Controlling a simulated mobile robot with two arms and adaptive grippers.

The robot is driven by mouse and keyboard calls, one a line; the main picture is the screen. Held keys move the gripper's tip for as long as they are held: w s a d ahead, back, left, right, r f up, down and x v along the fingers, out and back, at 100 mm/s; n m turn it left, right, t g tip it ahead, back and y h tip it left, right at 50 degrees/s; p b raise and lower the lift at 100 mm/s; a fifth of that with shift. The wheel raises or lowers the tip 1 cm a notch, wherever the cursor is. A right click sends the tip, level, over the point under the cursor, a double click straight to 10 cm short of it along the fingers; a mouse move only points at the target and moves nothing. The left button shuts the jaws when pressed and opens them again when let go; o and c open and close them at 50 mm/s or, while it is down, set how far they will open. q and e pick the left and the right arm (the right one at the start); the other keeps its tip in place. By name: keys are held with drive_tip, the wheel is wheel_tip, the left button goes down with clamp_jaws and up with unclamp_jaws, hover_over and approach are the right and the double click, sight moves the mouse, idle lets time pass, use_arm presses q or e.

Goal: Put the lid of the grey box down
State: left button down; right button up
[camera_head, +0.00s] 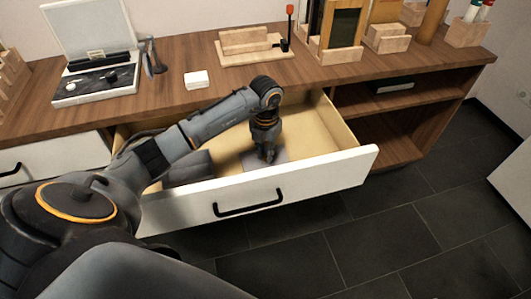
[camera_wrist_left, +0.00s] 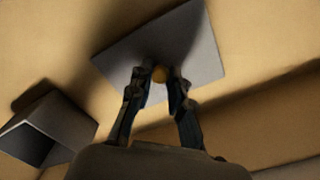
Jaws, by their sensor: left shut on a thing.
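The lid (camera_head: 250,161) of the grey box is a flat grey square plate inside the open drawer. In the left wrist view the lid (camera_wrist_left: 200,45) has a small yellowish round knob (camera_wrist_left: 160,73). My left gripper (camera_head: 267,155) points down into the drawer and is shut on the knob; its fingers (camera_wrist_left: 159,80) sit on either side of it. The lid is low over the drawer floor; I cannot tell if it touches. The grey box (camera_head: 190,167) stands apart, left of the lid, partly behind my arm; the left wrist view shows its dark open side (camera_wrist_left: 30,140). My right gripper is not in view.
The open drawer (camera_head: 340,170) has a white front with a black handle (camera_head: 248,205). Its floor is clear right of the lid. On the wooden tabletop (camera_head: 185,102) stand a laptop-like case (camera_head: 95,70), a white block (camera_head: 196,79) and several wooden holders.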

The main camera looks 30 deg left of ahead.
sight(266, 156)
use_arm(q)
drive_tip(key=shift+f, duration=0.1)
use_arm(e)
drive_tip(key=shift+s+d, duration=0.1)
use_arm(q)
drive_tip(key=c, duration=1.2)
unclamp_jaws()
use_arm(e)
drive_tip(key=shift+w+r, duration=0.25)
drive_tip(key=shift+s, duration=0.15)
use_arm(q)
wheel_tip(266, 156, up, 12)
drive_tip(key=shift+r+p, duration=0.15)
drive_tip(key=shift+p, duration=0.4)
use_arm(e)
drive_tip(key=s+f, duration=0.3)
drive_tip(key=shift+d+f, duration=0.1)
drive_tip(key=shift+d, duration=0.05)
